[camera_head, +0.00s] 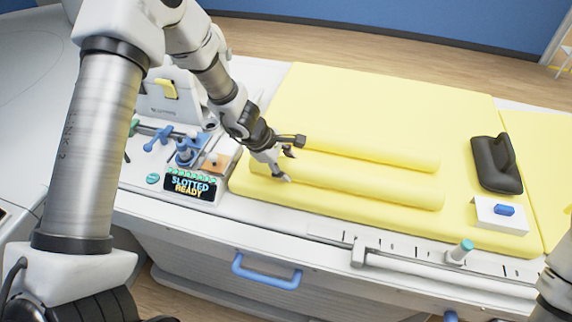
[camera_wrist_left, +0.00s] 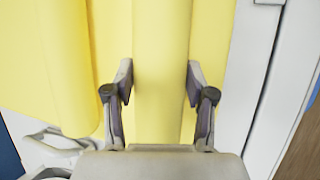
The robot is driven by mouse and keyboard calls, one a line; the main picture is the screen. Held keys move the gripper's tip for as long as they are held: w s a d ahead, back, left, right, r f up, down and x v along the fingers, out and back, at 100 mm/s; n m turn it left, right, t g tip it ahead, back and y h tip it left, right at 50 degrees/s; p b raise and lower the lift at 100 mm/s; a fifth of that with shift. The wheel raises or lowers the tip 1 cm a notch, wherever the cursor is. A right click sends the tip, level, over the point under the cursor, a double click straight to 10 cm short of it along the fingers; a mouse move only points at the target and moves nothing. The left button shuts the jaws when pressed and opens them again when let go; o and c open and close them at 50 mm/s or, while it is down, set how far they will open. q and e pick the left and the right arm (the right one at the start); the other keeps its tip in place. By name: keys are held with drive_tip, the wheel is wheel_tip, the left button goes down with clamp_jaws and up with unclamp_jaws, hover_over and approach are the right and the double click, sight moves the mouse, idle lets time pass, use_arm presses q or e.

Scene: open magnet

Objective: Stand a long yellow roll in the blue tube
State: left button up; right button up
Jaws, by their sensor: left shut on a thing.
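Two long yellow rolls lie side by side on the yellow mat (camera_head: 330,90): a back roll (camera_head: 390,155) and a front roll (camera_head: 380,193). My left gripper (camera_head: 287,166) is at the left part of the front roll. In the left wrist view, the fingers of my left gripper (camera_wrist_left: 160,85) are shut on the sides of this roll (camera_wrist_left: 160,40). The roll still lies flat along the mat. A blue upright fixture (camera_head: 186,152) stands left of the mat; I cannot tell for sure that it is the blue tube. My right gripper is not in view.
A black block with a handle (camera_head: 496,165) and a white box with a blue piece (camera_head: 502,215) are at the right. A rail with a teal-capped post (camera_head: 461,251) runs along the front edge.

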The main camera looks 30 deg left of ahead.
use_arm(q)
drive_tip(key=shift+f, duration=0.1)
drive_tip(key=o, duration=1.2)
